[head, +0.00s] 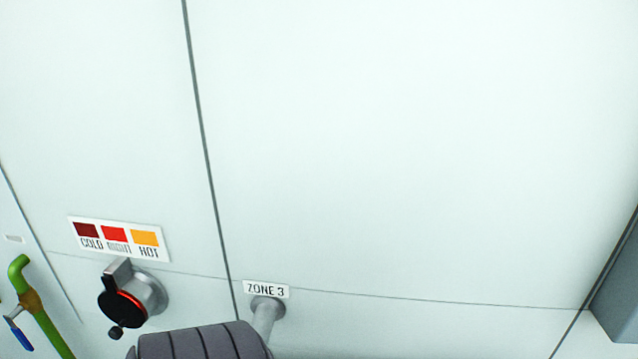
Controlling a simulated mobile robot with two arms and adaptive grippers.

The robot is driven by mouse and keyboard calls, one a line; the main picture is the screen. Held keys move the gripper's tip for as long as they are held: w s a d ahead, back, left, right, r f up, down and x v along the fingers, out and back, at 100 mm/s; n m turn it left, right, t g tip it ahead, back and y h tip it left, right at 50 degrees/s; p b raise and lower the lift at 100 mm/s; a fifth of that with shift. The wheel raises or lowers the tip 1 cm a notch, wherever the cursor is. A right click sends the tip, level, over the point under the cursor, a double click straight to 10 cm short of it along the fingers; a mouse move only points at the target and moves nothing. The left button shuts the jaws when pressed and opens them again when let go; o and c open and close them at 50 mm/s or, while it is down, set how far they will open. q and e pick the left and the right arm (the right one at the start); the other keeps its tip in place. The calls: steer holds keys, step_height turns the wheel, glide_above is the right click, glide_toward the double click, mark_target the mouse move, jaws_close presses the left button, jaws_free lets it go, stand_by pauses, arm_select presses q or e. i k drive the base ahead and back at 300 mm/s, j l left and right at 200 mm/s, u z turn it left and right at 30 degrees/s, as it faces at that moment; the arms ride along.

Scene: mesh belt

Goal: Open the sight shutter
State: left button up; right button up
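The sight shutter (114,309) is a dark round disc at the lower left of the head view. It sits over the front of a short grey sight tube (155,291) that sticks out from the pale wall. A thin red glowing crescent shows along the disc's upper right edge; the disc covers the rest of the opening. A small black knob (116,333) is at its lower edge, and a grey bracket (119,270) is above it. Neither of my grippers is in view.
A COLD-to-HOT colour plate (119,239) is above the shutter. A green pipe (40,318) with a blue-handled valve (20,335) is at left. A grey ribbed body (205,343) is at the bottom, below the ZONE 3 label (266,289). A grey box edge (617,300) is at right.

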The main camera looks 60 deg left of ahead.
mark_target(121, 309)
steer(key=u, duration=3.2)
